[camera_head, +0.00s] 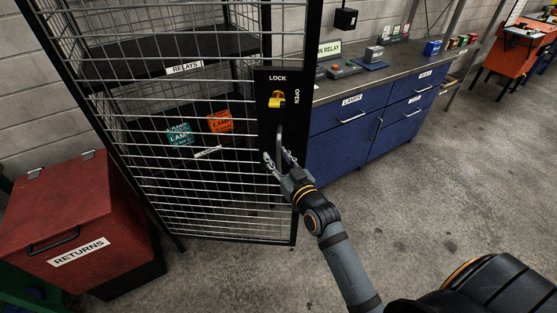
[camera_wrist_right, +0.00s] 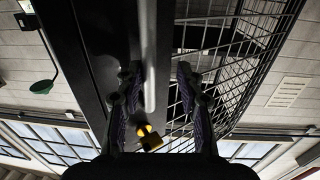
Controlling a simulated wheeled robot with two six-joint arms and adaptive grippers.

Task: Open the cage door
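The cage door (camera_head: 215,150) is black-framed wire mesh and looks shut. At its right side is a black plate (camera_head: 267,125) marked LOCK above and OPEN at the right. A yellow latch (camera_head: 276,100) sits on the plate; it also shows in the right wrist view (camera_wrist_right: 149,138). I cannot tell its exact setting. Below it is a grey vertical bar handle (camera_head: 279,138). My right gripper (camera_head: 279,159) is open at the handle's lower part. In the right wrist view the handle (camera_wrist_right: 149,55) lies between the spread fingers (camera_wrist_right: 159,88), nearer the left one. My left gripper is not in view.
A red RETURNS bin (camera_head: 65,215) stands in front of the cage at left. A blue drawer cabinet (camera_head: 345,132) with a worktop stands right of the cage. Inside the cage are shelves with teal (camera_head: 180,136) and orange lamp boxes (camera_head: 220,122). The floor at right is clear.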

